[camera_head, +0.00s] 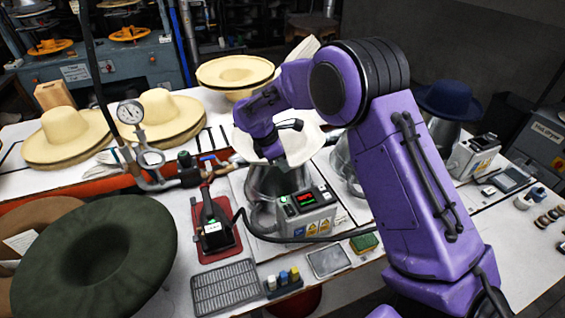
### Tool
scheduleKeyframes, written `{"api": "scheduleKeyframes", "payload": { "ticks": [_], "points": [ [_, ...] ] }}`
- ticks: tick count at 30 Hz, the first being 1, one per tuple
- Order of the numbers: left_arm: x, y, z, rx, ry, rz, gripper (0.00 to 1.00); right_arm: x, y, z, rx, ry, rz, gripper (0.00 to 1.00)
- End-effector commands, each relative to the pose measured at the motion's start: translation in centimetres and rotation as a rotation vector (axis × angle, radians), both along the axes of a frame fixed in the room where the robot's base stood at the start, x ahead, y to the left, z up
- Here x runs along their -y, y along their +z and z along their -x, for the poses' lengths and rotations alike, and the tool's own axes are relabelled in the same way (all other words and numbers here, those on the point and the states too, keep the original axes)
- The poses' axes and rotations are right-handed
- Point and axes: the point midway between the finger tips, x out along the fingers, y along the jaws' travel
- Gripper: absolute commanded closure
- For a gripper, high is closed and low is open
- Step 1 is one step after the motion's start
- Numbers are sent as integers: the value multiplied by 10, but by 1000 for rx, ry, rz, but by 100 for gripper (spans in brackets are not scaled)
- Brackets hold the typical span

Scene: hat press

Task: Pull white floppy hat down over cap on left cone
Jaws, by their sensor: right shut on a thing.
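The white floppy hat (304,143) sits over the top of the left metal cone (278,182), its brim sloping and partly behind my arm. My right gripper (277,152) reaches down from the purple arm onto the near side of the hat and is shut on it. The fingertips are small and partly hidden against the hat. The cap on the left cone cannot be seen. My left gripper is out of view.
A control box (304,212) stands against the cone's front right. A second metal cone (343,165) is partly behind my arm. A blue hat (447,101) sits farther right. A pressure gauge (131,112) and a dark green hat (93,257) are at left.

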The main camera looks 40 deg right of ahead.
Motion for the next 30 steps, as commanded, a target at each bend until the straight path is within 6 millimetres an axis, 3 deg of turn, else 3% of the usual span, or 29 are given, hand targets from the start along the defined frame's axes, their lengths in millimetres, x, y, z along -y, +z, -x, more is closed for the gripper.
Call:
{"api": "scheduleKeyframes", "payload": {
  "ticks": [28, 30],
  "points": [
    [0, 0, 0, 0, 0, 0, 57, 0, -8, 0, 1, 0, 0, 100],
    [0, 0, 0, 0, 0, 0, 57, 0, -8, 0, 1, 0, 0, 71]
  ]
}}
